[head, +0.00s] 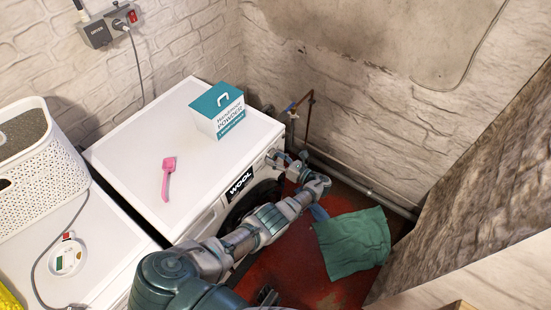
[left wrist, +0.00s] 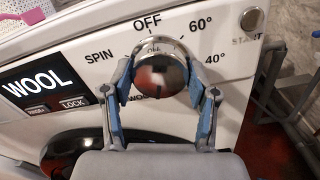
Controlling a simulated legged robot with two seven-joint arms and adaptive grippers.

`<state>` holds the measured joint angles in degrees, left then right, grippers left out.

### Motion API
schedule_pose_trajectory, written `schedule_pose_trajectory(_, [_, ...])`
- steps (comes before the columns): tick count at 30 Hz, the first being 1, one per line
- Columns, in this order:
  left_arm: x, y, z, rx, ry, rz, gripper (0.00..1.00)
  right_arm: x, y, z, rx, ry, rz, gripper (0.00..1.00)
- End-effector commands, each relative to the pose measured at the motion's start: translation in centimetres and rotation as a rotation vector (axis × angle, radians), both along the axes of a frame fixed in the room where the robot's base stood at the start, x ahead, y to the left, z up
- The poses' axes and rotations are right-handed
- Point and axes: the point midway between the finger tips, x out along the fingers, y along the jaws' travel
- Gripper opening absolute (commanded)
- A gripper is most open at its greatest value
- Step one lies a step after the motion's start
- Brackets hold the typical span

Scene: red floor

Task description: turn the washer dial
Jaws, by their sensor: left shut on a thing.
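The round metallic washer dial (left wrist: 158,72) is on the front panel in the left wrist view. OFF, 60°, 40° and SPIN are printed around it, with a partly hidden label starting "WO" below. The two blue-padded fingers of my left gripper (left wrist: 162,84) are closed on its left and right sides. In the head view, my left gripper (head: 282,160) is at the washer's (head: 170,150) front right, and the dial is hidden. The washer's display (left wrist: 38,85) reads WOOL.
A washing powder box (head: 217,110) and a pink scoop (head: 168,178) lie on the washer top. A white basket (head: 40,165) stands at left. A green cloth (head: 352,243) lies over the red floor. Pipes (head: 365,190) run along the wall; a START button (left wrist: 252,19) is right of the dial.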

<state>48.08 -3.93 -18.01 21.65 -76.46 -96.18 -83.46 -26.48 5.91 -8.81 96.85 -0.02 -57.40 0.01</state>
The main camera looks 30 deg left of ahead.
Motion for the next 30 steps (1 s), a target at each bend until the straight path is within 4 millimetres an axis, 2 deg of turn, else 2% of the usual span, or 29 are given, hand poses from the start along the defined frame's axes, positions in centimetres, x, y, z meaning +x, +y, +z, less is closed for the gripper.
schedule_pose_trajectory(19, [-0.01,-0.17,-0.32,-0.002,0.054,-0.004,0.24,-0.23,-0.02,-0.45,-0.001,0.004,0.001,0.0])
schedule_pose_trajectory(20, [-0.02,-0.17,-0.31,-0.002,0.054,-0.004,0.64,-0.22,-0.02,-0.44,0.0,0.004,0.001,0.0])
schedule_pose_trajectory(22, [-0.02,-0.17,-0.28,-0.002,0.053,-0.004,0.81,-0.21,-0.01,-0.43,0.0,0.004,0.001,0.0])
schedule_pose_trajectory(23, [-0.02,-0.16,-0.25,-0.001,0.053,-0.004,0.85,-0.21,-0.01,-0.43,0.0,0.003,0.0,0.0])
schedule_pose_trajectory(30, [-0.03,-0.08,-0.1,0.001,0.05,-0.001,0.85,-0.06,0.03,-0.29,0.001,0.0,0.0,0.0])
